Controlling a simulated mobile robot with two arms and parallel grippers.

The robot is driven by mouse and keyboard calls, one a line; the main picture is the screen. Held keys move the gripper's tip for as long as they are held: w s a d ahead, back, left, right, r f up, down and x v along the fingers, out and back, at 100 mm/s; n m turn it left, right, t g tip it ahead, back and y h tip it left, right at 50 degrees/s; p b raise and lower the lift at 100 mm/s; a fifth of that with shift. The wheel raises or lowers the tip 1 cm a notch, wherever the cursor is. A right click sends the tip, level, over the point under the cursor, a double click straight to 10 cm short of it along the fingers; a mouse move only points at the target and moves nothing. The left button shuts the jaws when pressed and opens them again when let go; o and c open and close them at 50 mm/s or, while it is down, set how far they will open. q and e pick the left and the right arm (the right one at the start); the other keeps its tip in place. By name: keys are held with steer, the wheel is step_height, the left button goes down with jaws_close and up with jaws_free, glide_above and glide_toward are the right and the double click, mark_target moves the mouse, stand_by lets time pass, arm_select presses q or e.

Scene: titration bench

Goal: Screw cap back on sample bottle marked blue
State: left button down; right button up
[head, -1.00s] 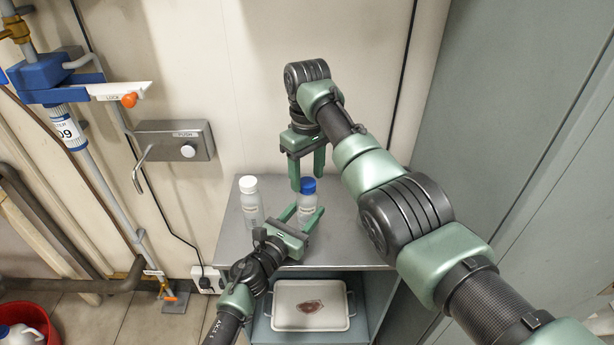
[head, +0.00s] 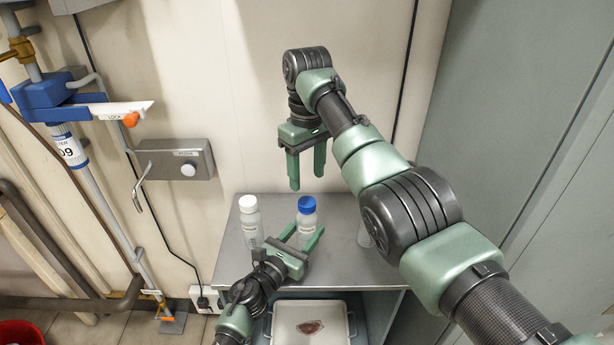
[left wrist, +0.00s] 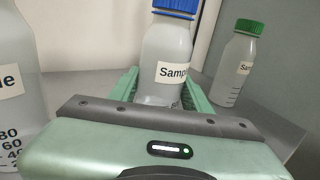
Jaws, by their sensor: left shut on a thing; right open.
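The blue-capped sample bottle (head: 308,222) stands upright on the grey bench top. Its blue cap (head: 307,204) sits on its neck; how tightly it is screwed on cannot be seen. My left gripper (head: 304,233) is shut on the bottle's body, one finger on each side. In the left wrist view the labelled bottle (left wrist: 167,52) stands between the green fingers, its blue cap (left wrist: 174,8) cut by the top edge. My right gripper (head: 307,182) is open and empty, fingers pointing down, above and behind the blue cap, apart from it.
A white-capped bottle (head: 250,222) stands to the left. A green-capped bottle (left wrist: 238,62) stands to the right, mostly hidden behind my right arm in the head view. A white tray (head: 283,310) lies on the shelf below. The wall is close behind the bench.

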arm_select(q)
steer(key=c, duration=0.6)
jaws_free()
